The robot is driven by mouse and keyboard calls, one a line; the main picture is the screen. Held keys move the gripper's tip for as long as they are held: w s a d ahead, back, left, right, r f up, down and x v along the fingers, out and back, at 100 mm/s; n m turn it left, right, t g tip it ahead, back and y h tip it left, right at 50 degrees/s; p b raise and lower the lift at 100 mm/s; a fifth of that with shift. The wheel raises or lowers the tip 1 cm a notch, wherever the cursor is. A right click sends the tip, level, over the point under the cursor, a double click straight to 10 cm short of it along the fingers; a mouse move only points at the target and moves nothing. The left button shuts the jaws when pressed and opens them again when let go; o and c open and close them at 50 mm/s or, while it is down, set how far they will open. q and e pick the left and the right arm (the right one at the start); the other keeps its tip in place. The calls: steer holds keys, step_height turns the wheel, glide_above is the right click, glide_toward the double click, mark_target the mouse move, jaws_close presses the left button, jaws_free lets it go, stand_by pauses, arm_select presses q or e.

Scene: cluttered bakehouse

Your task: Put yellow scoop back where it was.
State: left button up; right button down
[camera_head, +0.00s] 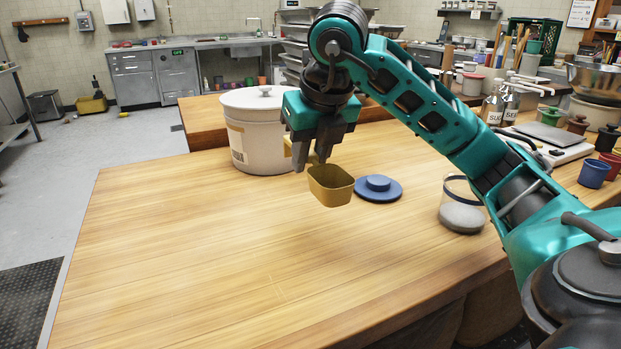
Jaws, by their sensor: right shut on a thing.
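The yellow scoop (331,186) is in the middle of the camera_head view, above the wooden table (200,250). My right gripper (312,160) points down and is shut on the scoop's handle, which the fingers partly hide. The scoop's bowl opens upward. A large white lidded tub (250,150) stands just left of and behind my gripper. A blue lid with a knob (378,188) lies on the table right of the scoop. A clear jar with pale contents (461,215) stands open farther right. My left gripper is not in view.
Canisters (493,108), a scale (548,138), a blue cup (593,173) and a red cup (609,164) crowd the right side, beyond my right arm. The front and left of the table are clear. A dark mat (25,300) lies on the floor at left.

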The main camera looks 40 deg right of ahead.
step_height(320, 180, up, 7)
steer(key=p, duration=0.3)
steer(key=shift+r+p, duration=0.2)
steer(key=shift+p, duration=0.1)
steer(key=shift+r, duration=0.4)
steer(key=shift+r+p, duration=0.2)
steer(key=shift+p, duration=0.15)
steer(key=shift+w+f, duration=0.2)
steer(key=w+f+n+b, duration=0.1)
steer(key=w+f, duration=0.1)
steer(key=f, duration=0.3)
steer(key=w+f+n+y+b, duration=0.1)
steer(key=w+f+n, duration=0.1)
steer(key=f, duration=0.4)
steer(key=w+f+n+b, duration=0.1)
steer(key=f+b, duration=0.1)
steer(key=f, duration=0.4)
steer(key=shift+w+a+n+y, duration=0.25)
steer(key=shift+w+n+y, duration=0.05)
steer(key=shift+w+y, duration=0.1)
steer(key=shift+f+b, duration=0.35)
steer(key=shift+f, duration=0.1)
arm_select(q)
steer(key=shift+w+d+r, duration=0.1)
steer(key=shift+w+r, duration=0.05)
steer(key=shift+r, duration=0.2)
